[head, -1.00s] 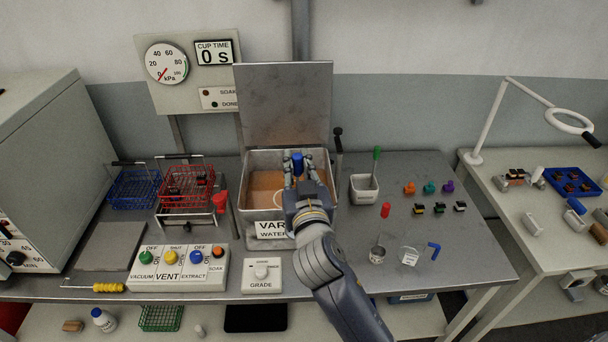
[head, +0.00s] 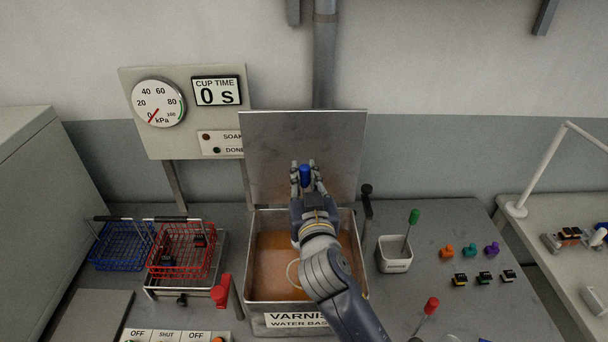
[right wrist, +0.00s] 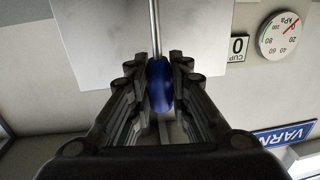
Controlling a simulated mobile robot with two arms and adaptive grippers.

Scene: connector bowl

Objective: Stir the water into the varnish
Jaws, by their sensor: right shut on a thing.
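My right gripper (head: 306,178) is shut on the blue handle (head: 305,174) of a stirring tool and holds it up in front of the raised lid, over the varnish tank. In the right wrist view the blue handle (right wrist: 159,84) sits between the fingers, with a thin metal rod (right wrist: 154,28) running from it. The far end of the rod is not visible. The open metal tank (head: 255,312), labelled varnish, water based, holds orange-brown varnish (head: 274,266). A pale ring-like curve shows in the varnish beside my arm, which hides part of the tank. My left gripper is not in view.
The raised lid (head: 270,150) stands behind the tank. Red (head: 183,262) and blue (head: 118,262) wire baskets are at left. A white pot (head: 394,262) with a green-handled tool (head: 413,218) and several small connectors are at right. A red-handled tool (head: 431,306) lies nearer the front.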

